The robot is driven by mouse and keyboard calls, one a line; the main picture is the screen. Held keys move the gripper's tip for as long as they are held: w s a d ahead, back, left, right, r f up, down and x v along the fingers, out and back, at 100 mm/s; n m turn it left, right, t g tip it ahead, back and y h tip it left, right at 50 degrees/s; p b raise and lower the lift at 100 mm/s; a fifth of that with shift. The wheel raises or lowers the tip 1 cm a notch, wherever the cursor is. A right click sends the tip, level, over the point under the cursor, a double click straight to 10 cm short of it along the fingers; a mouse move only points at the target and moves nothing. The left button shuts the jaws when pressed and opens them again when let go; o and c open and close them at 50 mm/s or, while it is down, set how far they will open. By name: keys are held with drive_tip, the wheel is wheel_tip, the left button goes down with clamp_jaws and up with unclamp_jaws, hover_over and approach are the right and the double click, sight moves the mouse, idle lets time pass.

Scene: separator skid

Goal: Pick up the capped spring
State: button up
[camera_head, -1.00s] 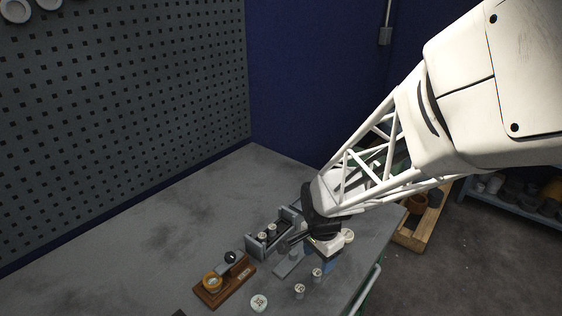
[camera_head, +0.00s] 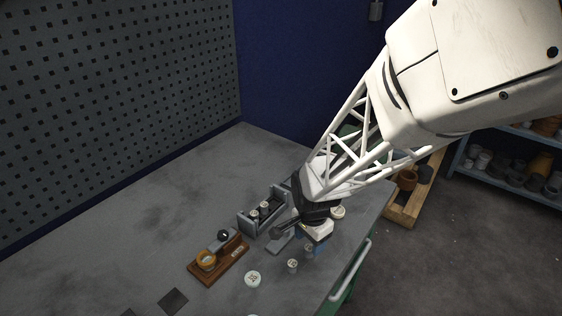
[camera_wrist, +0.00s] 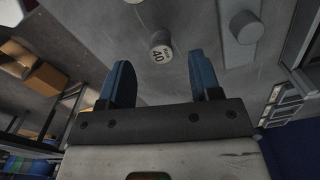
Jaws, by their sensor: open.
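A small grey cylinder with a pale cap printed "40" (camera_wrist: 161,47) stands on the bench, in the wrist view just beyond and between my fingertips. It looks like the capped spring, but no coils show. My gripper (camera_wrist: 159,66) is open, its two blue fingers apart and empty. In the head view my gripper (camera_head: 317,243) is low over the bench's right side, partly hidden by my wrist. Two small capped cylinders stand just in front of it, one close to the fingers (camera_head: 309,250) and one nearer the camera (camera_head: 292,265).
A grey rack (camera_head: 246,223) holding small cylinders stands left of my gripper. A wooden base (camera_head: 232,267) with an orange ring and a dark ball is further left. A white round disc (camera_head: 252,278) lies in front. Another grey cylinder (camera_wrist: 245,27) stands at right in the wrist view.

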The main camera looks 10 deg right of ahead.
sight(309, 247)
drive_tip(key=shift+w+f, duration=0.1)
drive_tip(key=shift+f, duration=2.1)
drive_tip(key=c, duration=1)
drive_tip(key=shift+r, duration=0.2)
drive_tip(key=shift+r, duration=0.45)
drive_tip(key=shift+s+r, duration=0.25)
drive_tip(key=shift+r, duration=1)
drive_tip(key=s+d+r, duration=0.1)
drive_tip(key=s, duration=1.4)
drive_tip(key=shift+s+r, duration=0.15)
drive_tip(key=shift+s, duration=0.1)
drive_tip(key=shift+d, duration=0.1)
